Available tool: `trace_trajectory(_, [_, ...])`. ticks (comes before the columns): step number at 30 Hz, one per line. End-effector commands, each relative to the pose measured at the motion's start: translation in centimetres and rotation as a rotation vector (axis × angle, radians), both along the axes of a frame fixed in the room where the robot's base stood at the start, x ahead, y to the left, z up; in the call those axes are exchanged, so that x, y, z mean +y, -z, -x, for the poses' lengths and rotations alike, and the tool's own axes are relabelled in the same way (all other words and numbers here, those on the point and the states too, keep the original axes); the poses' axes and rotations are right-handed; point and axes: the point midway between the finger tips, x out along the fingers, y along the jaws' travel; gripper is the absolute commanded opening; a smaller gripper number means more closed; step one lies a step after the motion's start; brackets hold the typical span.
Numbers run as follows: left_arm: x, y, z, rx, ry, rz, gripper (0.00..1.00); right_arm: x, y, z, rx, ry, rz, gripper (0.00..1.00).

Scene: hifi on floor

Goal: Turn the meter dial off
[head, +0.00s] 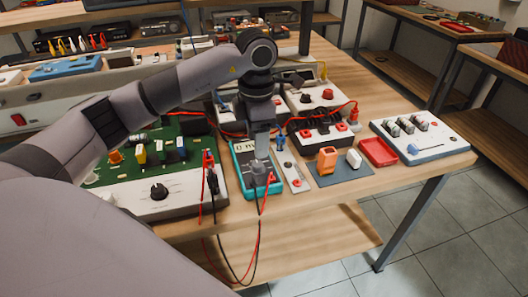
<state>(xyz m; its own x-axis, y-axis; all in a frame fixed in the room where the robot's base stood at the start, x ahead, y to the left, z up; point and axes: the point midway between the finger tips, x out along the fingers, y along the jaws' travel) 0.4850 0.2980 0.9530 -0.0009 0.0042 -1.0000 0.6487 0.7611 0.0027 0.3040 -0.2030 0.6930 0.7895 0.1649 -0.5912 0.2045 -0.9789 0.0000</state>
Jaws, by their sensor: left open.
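The meter (243,177) is a teal handheld unit with a grey display reading partly hidden digits, lying near the front edge of the wooden table (340,200). A red and a black lead run from the green board beside it and hang over the table edge. My left gripper (262,165) points down over the meter, open, with its fingers at the dial area. The gripper hides most of the dial, so I cannot tell its setting or whether the fingers touch it. My right gripper is not in view.
A green circuit board (130,167) with a white knob panel (155,192) lies left of the meter. A narrow white switch strip (293,178), a mat (340,172) with orange and white parts, a red tray (377,152) and a white slider panel (420,138) lie right.

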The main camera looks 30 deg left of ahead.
Motion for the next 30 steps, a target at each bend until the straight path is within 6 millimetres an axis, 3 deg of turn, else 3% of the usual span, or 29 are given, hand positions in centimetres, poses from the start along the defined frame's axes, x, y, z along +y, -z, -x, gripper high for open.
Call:
trace_trajectory(6, [0.0, 3.5, 0.1, 0.006, 0.001, 0.002, 0.54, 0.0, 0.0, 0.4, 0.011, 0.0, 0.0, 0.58])
trace_trajectory(12, [-0.1, 5.8, 0.1, 0.003, 0.001, 0.004, 0.54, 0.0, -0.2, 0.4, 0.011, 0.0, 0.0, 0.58])
trace_trajectory(22, [-0.1, 6.3, 0.0, 0.0, 0.002, 0.004, 0.54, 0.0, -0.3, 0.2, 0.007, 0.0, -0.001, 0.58])
trace_trajectory(23, [-0.1, 6.2, 0.0, 0.0, 0.002, 0.004, 0.48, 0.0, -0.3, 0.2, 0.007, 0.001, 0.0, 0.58])
trace_trajectory(27, [-0.1, 6.2, 0.0, 0.0, 0.002, 0.004, 0.02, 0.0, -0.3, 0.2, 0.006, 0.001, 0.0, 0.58])
trace_trajectory(30, [-0.1, 6.2, 0.1, 0.0, 0.002, 0.005, 0.0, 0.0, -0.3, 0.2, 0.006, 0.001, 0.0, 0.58])
